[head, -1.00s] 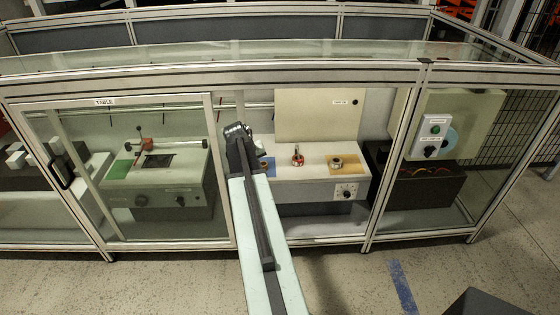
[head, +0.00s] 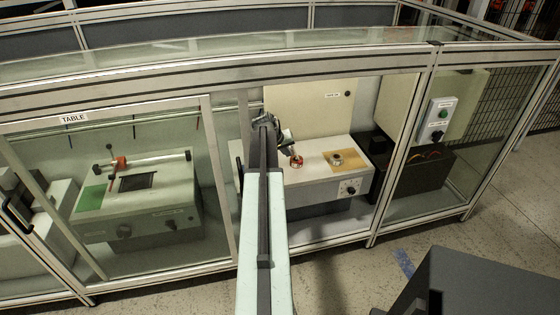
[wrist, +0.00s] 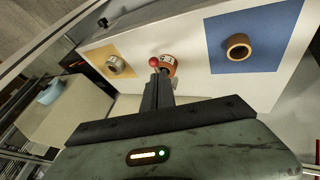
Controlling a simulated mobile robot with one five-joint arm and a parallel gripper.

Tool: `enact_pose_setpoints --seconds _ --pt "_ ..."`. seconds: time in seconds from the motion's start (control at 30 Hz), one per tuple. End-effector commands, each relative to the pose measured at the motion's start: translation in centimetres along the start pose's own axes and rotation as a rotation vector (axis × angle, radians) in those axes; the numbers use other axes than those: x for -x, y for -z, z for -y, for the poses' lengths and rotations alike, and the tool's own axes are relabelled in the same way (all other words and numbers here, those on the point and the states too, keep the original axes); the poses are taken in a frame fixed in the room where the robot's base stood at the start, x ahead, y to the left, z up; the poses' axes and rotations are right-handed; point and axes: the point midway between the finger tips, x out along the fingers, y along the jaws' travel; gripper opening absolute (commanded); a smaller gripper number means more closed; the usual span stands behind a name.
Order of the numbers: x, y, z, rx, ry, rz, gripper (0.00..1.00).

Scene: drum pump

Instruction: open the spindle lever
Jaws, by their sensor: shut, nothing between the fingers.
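A small red-and-white round fitting (head: 296,162) with a red ball-ended lever stands on the white bench (head: 310,185) in the middle bay. In the wrist view the fitting (wrist: 169,66) and its red ball (wrist: 154,62) show just beyond my fingertips. My gripper (wrist: 160,76) is shut and empty, its fingers together. In the head view my gripper (head: 290,149) is close to the fitting and partly overlaps it. I cannot tell whether the fingertips touch the lever. No label naming the spindle lever is readable.
A metal ring part (head: 336,158) sits on a tan patch to the right. A brown ring (wrist: 238,46) sits on a blue patch (wrist: 262,30). Frame posts (head: 402,150) and glass surround the bays. A left bench (head: 140,195) carries another red part (head: 119,164).

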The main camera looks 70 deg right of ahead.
Motion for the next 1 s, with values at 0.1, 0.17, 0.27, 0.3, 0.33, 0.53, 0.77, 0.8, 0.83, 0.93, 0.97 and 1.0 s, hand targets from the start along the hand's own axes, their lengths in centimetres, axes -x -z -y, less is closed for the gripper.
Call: enact_pose_setpoints --seconds 0.1,0.17,0.27,0.3,0.33,0.53,0.77,0.8,0.83,0.93,0.97,1.0 --pt "-0.1 0.1 0.0 0.000 -0.001 -0.001 0.00" --pt "-0.1 0.1 0.1 0.002 0.000 -0.002 0.00" --pt "0.0 0.2 0.4 0.005 0.002 -0.003 0.00" --pt "0.1 0.2 0.5 0.006 0.002 -0.004 0.00" --pt "0.1 0.2 0.5 0.006 0.002 -0.004 0.00" --pt "-0.6 0.2 0.7 0.008 0.003 -0.005 0.00" --pt "-4.2 0.1 1.0 0.008 0.003 -0.005 0.00" --pt "-5.0 0.1 1.0 0.008 0.003 -0.005 0.00" --pt "-5.7 0.1 1.1 0.007 0.003 -0.005 0.00" --pt "-7.7 0.1 1.1 0.007 0.004 -0.005 0.00" --pt "-8.3 0.1 1.1 0.008 0.004 -0.005 0.00" --pt "-8.9 0.1 1.1 0.008 0.004 -0.005 0.00"
